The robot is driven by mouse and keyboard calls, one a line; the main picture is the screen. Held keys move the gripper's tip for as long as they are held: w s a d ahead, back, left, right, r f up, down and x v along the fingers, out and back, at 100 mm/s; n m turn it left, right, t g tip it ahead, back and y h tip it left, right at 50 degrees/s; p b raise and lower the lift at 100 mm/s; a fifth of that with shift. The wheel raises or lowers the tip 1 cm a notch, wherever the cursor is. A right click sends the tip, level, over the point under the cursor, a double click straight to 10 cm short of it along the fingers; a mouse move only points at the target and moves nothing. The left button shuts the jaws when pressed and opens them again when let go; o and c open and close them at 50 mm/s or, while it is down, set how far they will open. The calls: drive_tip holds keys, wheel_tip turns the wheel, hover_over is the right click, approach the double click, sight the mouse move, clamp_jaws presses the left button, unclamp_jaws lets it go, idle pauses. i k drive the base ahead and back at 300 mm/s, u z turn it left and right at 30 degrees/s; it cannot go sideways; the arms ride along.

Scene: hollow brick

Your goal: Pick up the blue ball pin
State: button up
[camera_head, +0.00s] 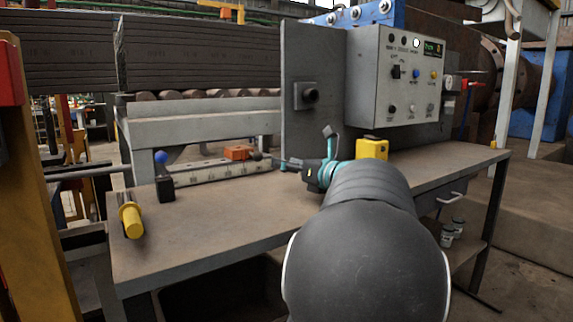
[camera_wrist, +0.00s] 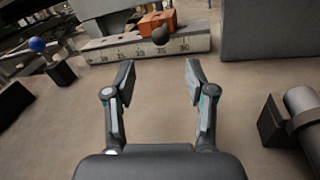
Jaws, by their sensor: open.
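The blue ball pin shows as a blue ball (camera_head: 161,156) just above a small black block (camera_head: 165,187) at the left of the workbench. In the wrist view the blue ball (camera_wrist: 37,45) is at the upper left, with a dark block just below and right of it. Any shaft under the ball is too small to tell. My gripper (camera_wrist: 158,75) is open, with nothing between its fingers. In the head view my gripper (camera_head: 307,160) is over the back of the bench, well to the right of the blue ball and partly hidden by my arm.
A scale bar (camera_head: 210,174) runs along the bench's back, with an orange block (camera_head: 239,152) on it and a dark ball (camera_wrist: 160,36) nearby. A yellow cylinder (camera_head: 131,220) is at the left edge. A control box (camera_head: 396,77) stands right. The bench's front middle (camera_head: 235,225) is clear.

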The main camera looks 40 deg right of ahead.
sight(161, 156)
drive_tip(key=k, duration=1)
